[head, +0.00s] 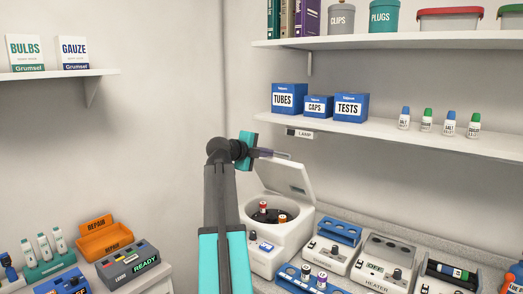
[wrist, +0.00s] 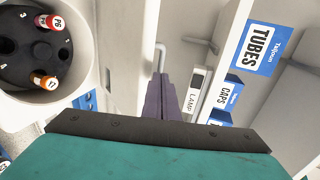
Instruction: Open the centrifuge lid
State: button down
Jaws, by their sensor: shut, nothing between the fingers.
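The centrifuge (head: 265,255) is a white machine on the counter below my arm. Its lid (head: 285,187) stands raised and tilted back, so the dark rotor (head: 264,216) shows. The rotor holds a red-capped tube (head: 263,206) and an orange-capped tube (head: 282,219). In the wrist view the rotor (wrist: 25,58) is at the upper left with both tubes. My gripper (head: 288,155) is shut and empty, above the raised lid near its top edge. Its purple fingers (wrist: 163,100) also show in the wrist view. I cannot tell whether they touch the lid.
A blue rack (head: 330,231), the heater (head: 384,262) and a tube block (head: 305,283) crowd the counter right of the centrifuge.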

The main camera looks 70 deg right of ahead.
aim_at(278, 153)
jog(key=shift+p+x, duration=0.45)
jog(key=shift+x, duration=1.3)
jog(key=shift+w, duration=0.1)
